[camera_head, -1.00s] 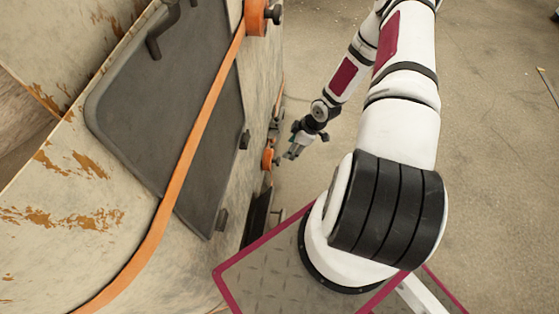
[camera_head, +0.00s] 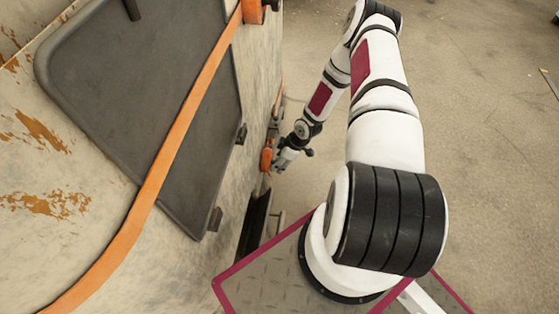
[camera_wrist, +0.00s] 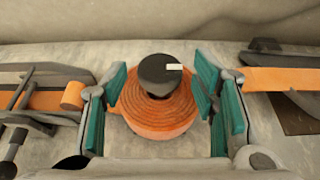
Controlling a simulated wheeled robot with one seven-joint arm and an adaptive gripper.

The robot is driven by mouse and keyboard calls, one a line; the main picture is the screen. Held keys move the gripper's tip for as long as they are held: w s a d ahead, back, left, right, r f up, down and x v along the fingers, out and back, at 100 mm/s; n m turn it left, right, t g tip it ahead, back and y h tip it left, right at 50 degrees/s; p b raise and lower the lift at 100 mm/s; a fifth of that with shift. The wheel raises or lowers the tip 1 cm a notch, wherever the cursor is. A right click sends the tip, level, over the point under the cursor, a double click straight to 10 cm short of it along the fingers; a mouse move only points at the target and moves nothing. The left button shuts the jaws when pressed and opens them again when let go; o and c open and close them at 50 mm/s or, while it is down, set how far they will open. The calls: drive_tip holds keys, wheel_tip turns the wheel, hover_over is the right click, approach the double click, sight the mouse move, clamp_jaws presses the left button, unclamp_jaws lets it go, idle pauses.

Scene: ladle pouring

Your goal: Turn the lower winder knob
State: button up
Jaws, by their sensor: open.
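The lower winder (camera_head: 267,155) is a small orange spool low on the side of the worn, pale machine. In the wrist view its ridged orange disc (camera_wrist: 142,117) carries a dark round knob (camera_wrist: 158,74) with a small white mark at its right. My gripper (camera_wrist: 160,105) is open, its green-padded fingers standing left and right of the knob and partly over the disc's edges. Both fingers look clear of the knob. In the head view my gripper (camera_head: 280,160) is right beside the lower winder, and the knob there is hidden or too small to tell.
An upper orange winder (camera_head: 253,12) sits at the top of the picture, with an orange strap (camera_head: 170,165) running down across a dark panel (camera_head: 140,100). Black fittings (camera_head: 257,218) stand below the lower winder. The floor (camera_head: 480,150) on the right is open.

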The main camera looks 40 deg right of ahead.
drive_tip(key=c, duration=1.2)
drive_tip(key=shift+o, duration=0.2)
drive_tip(key=shift+d+g+y, duration=0.15)
drive_tip(key=shift+g+y, duration=0.15)
drive_tip(key=g+y, duration=0.1)
drive_tip(key=m+g+y, duration=0.1)
drive_tip(key=g+y, duration=0.1)
drive_tip(key=shift+w+d+f, duration=0.15)
drive_tip(key=shift+w+d, duration=0.05)
drive_tip(key=shift+w, duration=0.2)
drive_tip(key=shift+f+m+g+y, duration=0.1)
drive_tip(key=shift+m+g+y, duration=0.3)
drive_tip(key=shift+g+y, duration=0.75)
drive_tip(key=shift+d+f+m+g+y, duration=0.15)
drive_tip(key=shift+m+g+y, duration=0.25)
drive_tip(key=shift+y, duration=0.55)
drive_tip(key=o, duration=1.2)
drive_tip(key=shift+c, duration=0.2)
drive_tip(key=shift+w+r, duration=0.1)
drive_tip(key=shift+r, duration=0.1)
